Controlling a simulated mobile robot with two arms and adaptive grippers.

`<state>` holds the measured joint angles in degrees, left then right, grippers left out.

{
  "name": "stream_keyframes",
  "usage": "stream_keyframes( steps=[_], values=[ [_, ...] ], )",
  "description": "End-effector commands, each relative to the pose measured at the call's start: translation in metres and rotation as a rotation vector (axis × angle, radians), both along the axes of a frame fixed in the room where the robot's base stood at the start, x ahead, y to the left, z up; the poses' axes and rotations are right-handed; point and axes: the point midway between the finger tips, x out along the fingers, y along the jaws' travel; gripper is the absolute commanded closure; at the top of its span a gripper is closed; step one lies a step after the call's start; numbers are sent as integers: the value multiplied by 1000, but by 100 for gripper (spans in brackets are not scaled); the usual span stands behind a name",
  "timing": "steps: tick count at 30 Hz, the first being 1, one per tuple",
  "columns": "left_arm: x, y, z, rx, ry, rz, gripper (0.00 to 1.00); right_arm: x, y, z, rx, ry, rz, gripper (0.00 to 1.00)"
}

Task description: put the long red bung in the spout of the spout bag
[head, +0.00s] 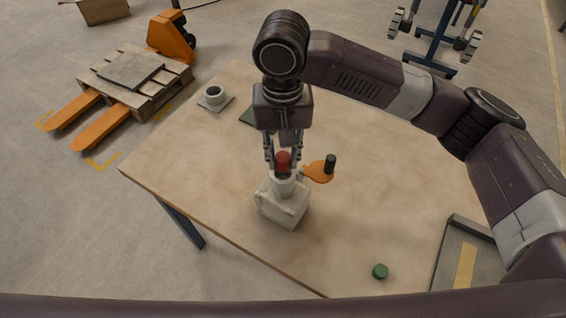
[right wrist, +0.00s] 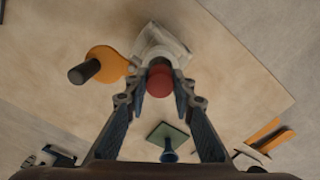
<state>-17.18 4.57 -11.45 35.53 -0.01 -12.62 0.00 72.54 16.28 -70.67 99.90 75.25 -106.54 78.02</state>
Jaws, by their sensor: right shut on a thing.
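The spout bag (head: 282,205) is a pale, squat bag standing on the table near its front left edge, with a round whitish spout (head: 284,184) pointing up. The red bung (head: 283,162) is at the mouth of the spout; I cannot tell how far it sits inside. My right gripper (head: 283,164) comes down from above and is shut on the bung. In the right wrist view the bung (right wrist: 160,82) lies between the fingertips, with the bag (right wrist: 163,45) beyond it. The bung's lower part is hidden. My left gripper is not in view.
An orange flat piece (head: 317,174) with a black knob stands just right of the bag. A green disc (head: 380,271) lies near the front edge, a grey tray (head: 450,250) at right. The table's middle right is clear.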

Motion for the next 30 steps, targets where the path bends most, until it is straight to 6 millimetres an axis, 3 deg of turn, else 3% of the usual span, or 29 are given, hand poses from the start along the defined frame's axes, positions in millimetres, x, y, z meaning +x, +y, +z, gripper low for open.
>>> stream_keyframes(
  steps=[7, 29, 30],
  values=[
    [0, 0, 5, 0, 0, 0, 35, -1, 0, -33, -1, 2, 1, 92],
    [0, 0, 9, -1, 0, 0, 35, -2, -1, -51, -2, 9, -3, 92],
    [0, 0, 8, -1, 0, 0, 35, -2, -1, -52, -2, 10, -4, 74]
  ],
)
